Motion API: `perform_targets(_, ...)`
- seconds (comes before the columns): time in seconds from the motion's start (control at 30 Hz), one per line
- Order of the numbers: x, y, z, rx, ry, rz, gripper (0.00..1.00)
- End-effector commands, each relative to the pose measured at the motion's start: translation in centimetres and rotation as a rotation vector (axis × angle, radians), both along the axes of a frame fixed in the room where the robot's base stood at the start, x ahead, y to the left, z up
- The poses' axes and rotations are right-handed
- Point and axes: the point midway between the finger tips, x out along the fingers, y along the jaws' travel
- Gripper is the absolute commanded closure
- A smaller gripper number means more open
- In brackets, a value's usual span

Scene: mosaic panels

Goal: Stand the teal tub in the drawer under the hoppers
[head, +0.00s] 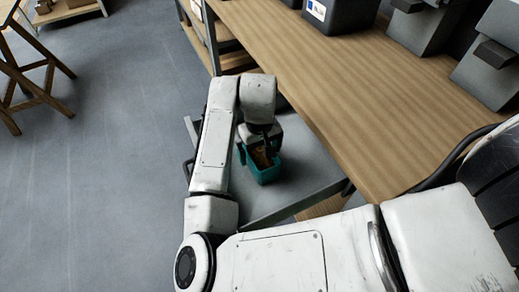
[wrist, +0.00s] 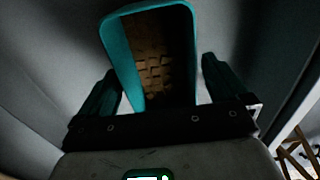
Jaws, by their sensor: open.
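The teal tub (head: 266,175) stands upright on the floor of the open grey drawer (head: 295,180), which is pulled out beside the wooden bench. The wrist view shows the tub (wrist: 118,50) from above with brown block-like pieces inside. My gripper (head: 257,141) is open at the tub, partly hiding it in the head view. In the wrist view my gripper's dark fingers (wrist: 159,70) lie to the left and right of the tub's near end, with gaps showing on both sides. The hoppers (head: 424,25) stand on the bench at the upper right.
The wooden bench top (head: 330,75) runs along the drawer's right side. A dark bin (head: 340,14) with a label sits on it at the back. A wooden trestle (head: 28,80) stands at the far left. The grey floor (head: 110,150) on the left is clear.

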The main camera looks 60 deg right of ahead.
Motion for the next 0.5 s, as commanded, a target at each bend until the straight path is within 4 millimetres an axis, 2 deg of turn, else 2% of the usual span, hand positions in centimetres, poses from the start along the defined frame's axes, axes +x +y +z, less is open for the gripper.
perform_targets(0.17,0.0,-0.1,2.4,-0.003,-0.003,-0.002,0.0)
perform_targets(0.5,0.0,-0.1,9.3,-0.001,-0.003,-0.003,0.0)
